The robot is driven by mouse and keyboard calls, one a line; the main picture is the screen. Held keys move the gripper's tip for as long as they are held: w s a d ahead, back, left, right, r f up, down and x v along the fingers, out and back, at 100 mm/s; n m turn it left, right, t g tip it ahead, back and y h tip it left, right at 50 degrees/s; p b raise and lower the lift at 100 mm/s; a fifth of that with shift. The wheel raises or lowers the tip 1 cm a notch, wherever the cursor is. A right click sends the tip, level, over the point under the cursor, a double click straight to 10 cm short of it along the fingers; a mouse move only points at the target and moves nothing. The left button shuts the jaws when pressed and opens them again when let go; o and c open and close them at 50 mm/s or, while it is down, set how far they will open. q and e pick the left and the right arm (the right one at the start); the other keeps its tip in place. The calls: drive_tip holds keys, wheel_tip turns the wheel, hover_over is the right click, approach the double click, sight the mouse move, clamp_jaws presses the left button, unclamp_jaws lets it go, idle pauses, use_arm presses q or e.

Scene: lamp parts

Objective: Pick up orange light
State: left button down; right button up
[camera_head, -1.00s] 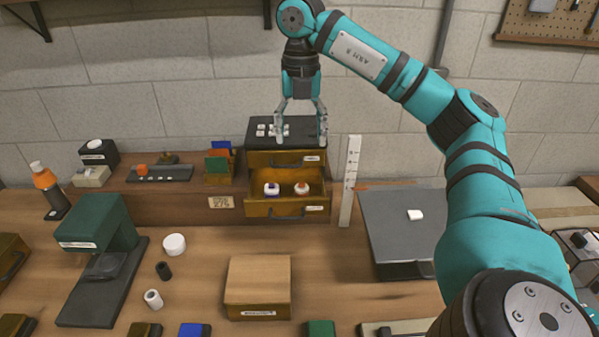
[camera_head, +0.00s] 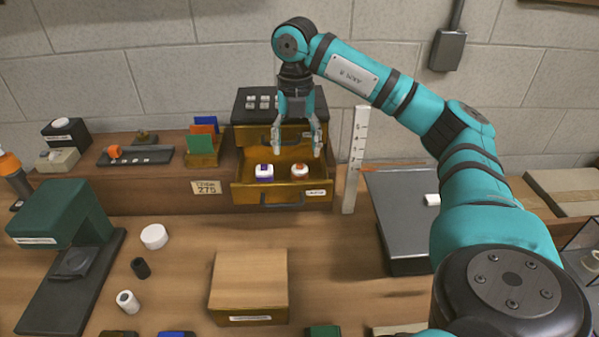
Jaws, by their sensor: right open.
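The orange light (camera_head: 300,171), a small white piece with an orange base and top mark, sits on the right side of the open drawer (camera_head: 282,194). A similar white light with a purple base (camera_head: 264,172) sits to its left in the same drawer. My right gripper (camera_head: 297,150) points down with its fingers spread and empty. It hangs over the drawer, just above the orange light and apart from it. My left gripper is out of view.
A white ruler post (camera_head: 356,160) stands close to the drawer's right. Right of it lies a dark flat case (camera_head: 400,215). A wooden box (camera_head: 249,280) stands in front, and a green machine (camera_head: 60,215) at left. A card holder (camera_head: 203,150) is left of the drawer.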

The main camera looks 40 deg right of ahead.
sight(300, 165)
drive_tip(key=shift+s+f, duration=0.1)
drive_tip(key=shift+f, duration=0.4)
drive_tip(key=f, duration=0.1)
drive_tip(key=f+p, duration=0.1)
drive_tip(key=f, duration=0.2)
drive_tip(key=shift+s+d+f, duration=0.2)
drive_tip(key=shift+d, duration=0.05)
drive_tip(key=shift+f, duration=0.45)
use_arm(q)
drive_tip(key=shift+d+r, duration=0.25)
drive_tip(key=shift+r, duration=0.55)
use_arm(e)
drive_tip(key=shift+c, duration=1.1)
drive_tip(key=c, duration=1)
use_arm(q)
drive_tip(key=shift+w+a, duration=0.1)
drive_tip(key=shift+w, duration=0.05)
